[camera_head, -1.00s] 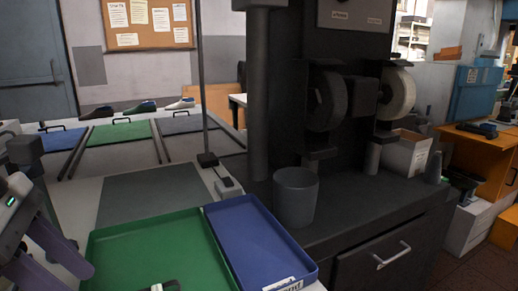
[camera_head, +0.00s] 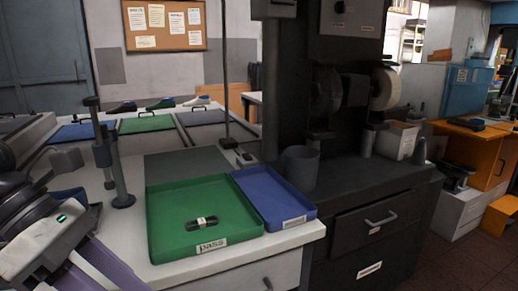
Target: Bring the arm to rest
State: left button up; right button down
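My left gripper (camera_head: 105,268) is partly in view at the lower left, left of and apart from the green tray. Its purple finger part runs off the bottom edge, so its opening is hidden. My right gripper is not in view. The green tray (camera_head: 172,243), labelled "pass", lies on the light worktop. A small dark oblong item with a pale band (camera_head: 202,223) lies in it. A blue tray (camera_head: 293,208) beside it looks empty. Three shoe lasts stand at the back: dark (camera_head: 122,107), green-and-dark (camera_head: 160,103) and pale (camera_head: 197,101).
A dark upright stand (camera_head: 122,200) stands on the worktop near my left arm. A black machine with wheels (camera_head: 325,90) and a grey cup (camera_head: 300,167) are on the right. A grey mat (camera_head: 187,162) lies behind the green tray, clear.

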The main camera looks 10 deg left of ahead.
pick_arm(q)
jog(key=w+d+r+n+h, duration=0.1)
jog(key=d+r+n+h, duration=0.2)
jog(key=d+h, duration=0.3)
jog(key=d+r+n+h, duration=0.2)
jog(key=d+n+h, duration=0.1)
jog(key=d+h, duration=0.25)
jog(key=w+a+f+n+t+y+p, duration=0.1)
jog(key=w+a+f+n+t+y, duration=0.25)
jog(key=w+f+n+t, duration=0.75)
jog(key=a+f+n+t+y+p, duration=0.1)
jog(key=a+f+n+t+y, duration=0.3)
jog(key=n, duration=1.2)
notch_tip(320, 180, down, 10)
jog(key=s+n+y, duration=0.2)
jog(key=n+y, duration=0.4)
jog(key=n, duration=0.1)
jog(key=s+f+n+g+y, duration=0.1)
jog(key=s+f+n+g, duration=0.1)
jog(key=s+f, duration=0.5)
jog(key=s+f+n+g+y, duration=0.2)
jog(key=s+f, duration=0.5)
jog(key=f, duration=0.5)
jog(key=n+g, duration=0.1)
jog(key=g, duration=0.1)
jog(key=shift+s+d+n+g, duration=0.2)
jog(key=shift+d+n+g, duration=0.1)
jog(key=shift+d, duration=0.05)
